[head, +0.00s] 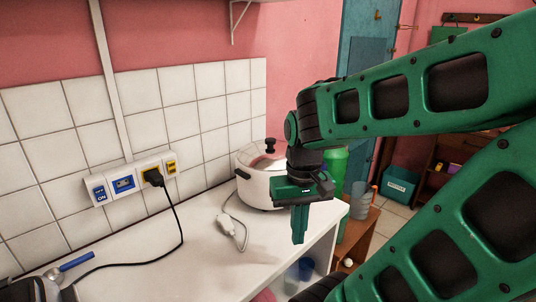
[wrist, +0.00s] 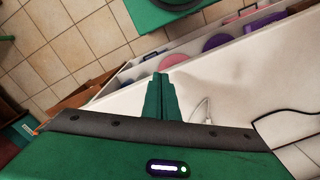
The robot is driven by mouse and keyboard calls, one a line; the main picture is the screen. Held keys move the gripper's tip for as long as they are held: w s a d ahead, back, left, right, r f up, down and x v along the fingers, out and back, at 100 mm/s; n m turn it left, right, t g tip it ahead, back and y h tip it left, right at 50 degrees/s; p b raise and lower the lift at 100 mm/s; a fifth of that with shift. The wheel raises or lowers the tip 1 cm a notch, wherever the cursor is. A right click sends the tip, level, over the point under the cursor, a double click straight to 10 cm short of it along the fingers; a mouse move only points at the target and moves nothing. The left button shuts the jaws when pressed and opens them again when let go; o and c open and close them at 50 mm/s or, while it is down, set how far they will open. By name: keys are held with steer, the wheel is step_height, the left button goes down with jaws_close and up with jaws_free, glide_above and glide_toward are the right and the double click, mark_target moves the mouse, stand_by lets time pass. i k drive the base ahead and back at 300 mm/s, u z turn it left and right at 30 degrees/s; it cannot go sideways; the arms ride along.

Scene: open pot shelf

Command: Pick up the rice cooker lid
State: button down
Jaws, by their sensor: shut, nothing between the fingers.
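The rice cooker (head: 256,188) is a white pot standing on the white counter at its far end, near the tiled wall. Its lid (head: 258,158) sits on top, shiny and reflecting pink, with a black knob (head: 270,146) in the middle. My green gripper (head: 299,238) points down in front of and to the right of the cooker, hiding part of its right side. Its fingers are together and empty, apart from the lid, near the counter's front edge. In the wrist view the shut fingers (wrist: 160,78) show over the counter edge; I cannot make out the lid there.
The white counter (head: 150,262) has a cable with a white connector (head: 232,228) on it. A black plug (head: 153,176) sits in the wall socket strip. A blue-handled item (head: 70,262) lies at the left. Lidded pots (wrist: 217,42) stand on the shelf below. Green and clear containers stand right of the cooker.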

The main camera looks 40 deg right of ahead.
mark_target(268, 154)
steer(key=u, duration=1.75)
steer(key=k, duration=1.45)
steer(key=z, duration=1.75)
steer(key=i, duration=1)
steer(key=u, duration=0.05)
